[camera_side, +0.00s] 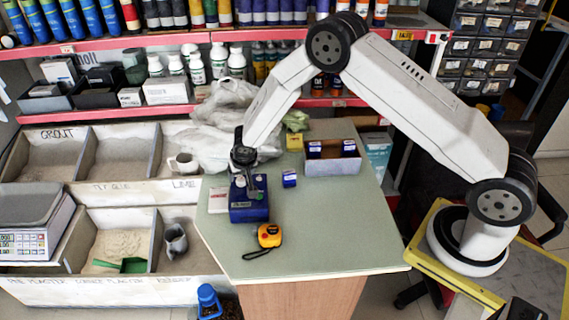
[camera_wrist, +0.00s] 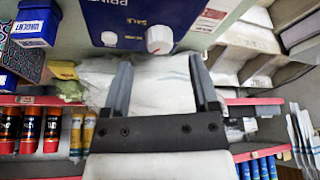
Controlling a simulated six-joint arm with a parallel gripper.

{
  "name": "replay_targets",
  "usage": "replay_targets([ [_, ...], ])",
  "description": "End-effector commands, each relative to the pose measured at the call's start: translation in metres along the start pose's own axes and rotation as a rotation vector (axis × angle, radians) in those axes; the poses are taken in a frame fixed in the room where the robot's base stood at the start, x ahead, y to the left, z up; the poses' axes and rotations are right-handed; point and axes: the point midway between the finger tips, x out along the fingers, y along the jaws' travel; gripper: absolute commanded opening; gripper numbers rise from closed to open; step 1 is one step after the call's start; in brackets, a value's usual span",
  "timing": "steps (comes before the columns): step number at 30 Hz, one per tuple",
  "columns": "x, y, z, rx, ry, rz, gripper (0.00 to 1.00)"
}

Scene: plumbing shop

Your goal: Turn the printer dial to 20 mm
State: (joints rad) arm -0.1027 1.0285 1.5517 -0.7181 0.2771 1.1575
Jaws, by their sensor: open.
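The printer is a blue box (camera_side: 249,213) on the green counter in the side view. In the wrist view its blue face (camera_wrist: 130,14) fills the top middle, with upside-down lettering. A white dial (camera_wrist: 160,40) with a pointer mark sits on that face, with a smaller pale knob (camera_wrist: 109,39) to its left. The setting on the scale cannot be read. My gripper (camera_wrist: 160,62) is open and empty, its two grey fingers apart with the dial between their lines, near the tips. In the side view my gripper (camera_side: 251,188) is right over the printer; contact cannot be told.
A small blue box (camera_side: 289,178) stands right of the printer and a yellow tape measure (camera_side: 268,236) lies in front. A blue-grey open carton (camera_side: 333,165) and plastic bags (camera_side: 222,125) are behind. The counter's front right (camera_side: 340,235) is clear.

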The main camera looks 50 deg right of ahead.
Motion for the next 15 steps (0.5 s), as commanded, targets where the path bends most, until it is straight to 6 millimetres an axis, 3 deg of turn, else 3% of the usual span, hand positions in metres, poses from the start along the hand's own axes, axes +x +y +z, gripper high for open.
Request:
replay_targets([
  [7,0.025,0.001,0.000,0.001,-0.001,0.001,0.77],
  [15,0.036,0.001,0.000,0.001,0.000,0.000,0.77],
])
